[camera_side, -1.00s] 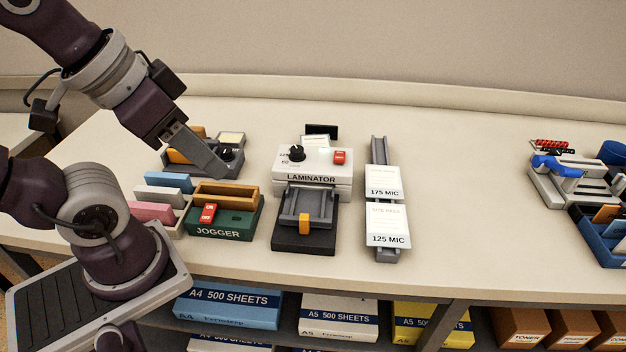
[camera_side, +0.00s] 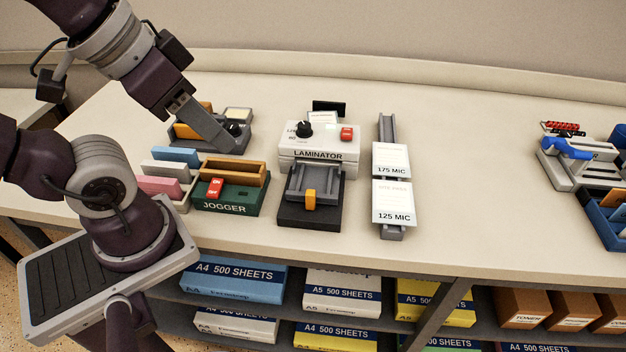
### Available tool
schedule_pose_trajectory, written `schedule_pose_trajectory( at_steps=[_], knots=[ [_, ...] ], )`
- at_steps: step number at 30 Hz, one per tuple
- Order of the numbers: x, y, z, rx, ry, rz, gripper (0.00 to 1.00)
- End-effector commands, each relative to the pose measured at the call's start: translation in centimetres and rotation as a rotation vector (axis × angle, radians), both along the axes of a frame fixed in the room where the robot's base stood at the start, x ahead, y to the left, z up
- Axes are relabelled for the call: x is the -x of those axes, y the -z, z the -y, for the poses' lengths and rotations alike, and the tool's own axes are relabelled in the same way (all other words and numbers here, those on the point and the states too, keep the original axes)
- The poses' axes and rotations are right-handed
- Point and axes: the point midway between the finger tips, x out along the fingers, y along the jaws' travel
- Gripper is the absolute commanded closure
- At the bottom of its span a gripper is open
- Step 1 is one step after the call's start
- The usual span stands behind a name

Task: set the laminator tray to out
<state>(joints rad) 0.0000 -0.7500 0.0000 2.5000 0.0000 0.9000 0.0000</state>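The white laminator (camera_side: 318,141) stands mid-counter, with a black dial and a red switch on top. In front of it the grey laminator tray (camera_side: 313,180) rests on a black base (camera_side: 309,217). An orange tab (camera_side: 310,199) is at the tray's near edge. No in or out marking on the tray is readable. My gripper (camera_side: 228,146) is left of the laminator, pointing down and right, by the black knob of a grey device. It is clear of the tray. Its fingers overlap in this view, so their gap is hidden; I see nothing held.
A green jogger (camera_side: 232,195) with a wooden bin stands left of the tray, beside a rack of coloured pads (camera_side: 163,187). A grey rail with pouch cards (camera_side: 391,160) stands on the right. The counter beyond is clear up to a blue-handled device (camera_side: 568,166).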

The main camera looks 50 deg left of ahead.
Motion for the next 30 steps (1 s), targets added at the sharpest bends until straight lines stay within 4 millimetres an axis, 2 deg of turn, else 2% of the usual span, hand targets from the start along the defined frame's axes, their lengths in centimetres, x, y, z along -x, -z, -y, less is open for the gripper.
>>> schedule_pose_trajectory(
  at_steps=[14,17,20,23,27,30],
  knots=[
    [0.0,0.0,0.0,0.000,0.000,0.000,0.62],
    [-0.5,0.0,0.1,0.016,-0.019,-0.028,0.62],
    [-2.8,0.2,0.4,0.083,-0.102,-0.150,0.62],
    [-6.7,1.6,0.8,0.179,-0.252,-0.336,0.62],
    [-11.9,5.7,1.1,0.281,-0.479,-0.585,0.62],
    [-14.3,9.1,1.0,0.320,-0.611,-0.719,0.62]
  ],
)
